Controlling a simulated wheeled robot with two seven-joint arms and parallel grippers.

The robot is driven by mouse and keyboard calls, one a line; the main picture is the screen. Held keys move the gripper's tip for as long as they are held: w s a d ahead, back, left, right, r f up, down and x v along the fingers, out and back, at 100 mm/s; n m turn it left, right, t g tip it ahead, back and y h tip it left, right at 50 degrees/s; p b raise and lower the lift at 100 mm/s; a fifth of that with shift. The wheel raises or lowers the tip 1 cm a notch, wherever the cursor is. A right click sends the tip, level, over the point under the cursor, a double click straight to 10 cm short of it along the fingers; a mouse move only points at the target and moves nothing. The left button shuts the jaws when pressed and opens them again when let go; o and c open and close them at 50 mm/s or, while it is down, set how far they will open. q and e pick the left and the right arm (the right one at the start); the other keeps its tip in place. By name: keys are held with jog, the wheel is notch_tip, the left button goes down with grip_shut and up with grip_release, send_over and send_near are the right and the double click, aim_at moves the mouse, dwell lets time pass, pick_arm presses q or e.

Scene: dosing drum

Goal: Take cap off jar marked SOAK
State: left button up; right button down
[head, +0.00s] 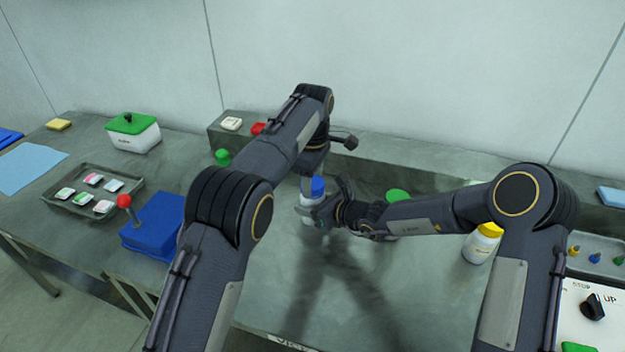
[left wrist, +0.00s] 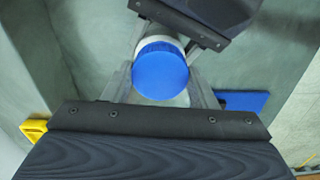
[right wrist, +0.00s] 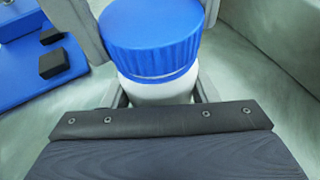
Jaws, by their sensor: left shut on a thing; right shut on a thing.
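A white jar (head: 308,214) with a blue cap (head: 317,187) stands upright at the middle of the bench, partly hidden by my grippers. No marking on it is readable. My left gripper (head: 311,184) comes from above, its fingers on both sides of the blue cap, seen from the top in the left wrist view (left wrist: 160,75). My right gripper (head: 318,210) comes from the right and is shut on the white jar body (right wrist: 160,90), below the cap. In the right wrist view the cap (right wrist: 150,35) sits over the body; I cannot tell whether it is loosened.
A yellow-capped jar (head: 482,243) stands at right, and a green-lidded thing (head: 397,196) is behind my right forearm. Left are a blue box (head: 155,223) with a red-knobbed lever, a tray (head: 73,206) of small packets and a green-lidded box (head: 133,134). A raised ledge (head: 400,165) runs behind.

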pick_arm(q)
jog(key=n, duration=0.5)
jog(key=shift+n, duration=0.3)
jog(key=shift+r, duration=0.25)
jog(key=shift+r, duration=0.85)
jog(key=shift+r, duration=2)
pick_arm(e)
jog(key=shift+c, duration=2.4)
grip_release()
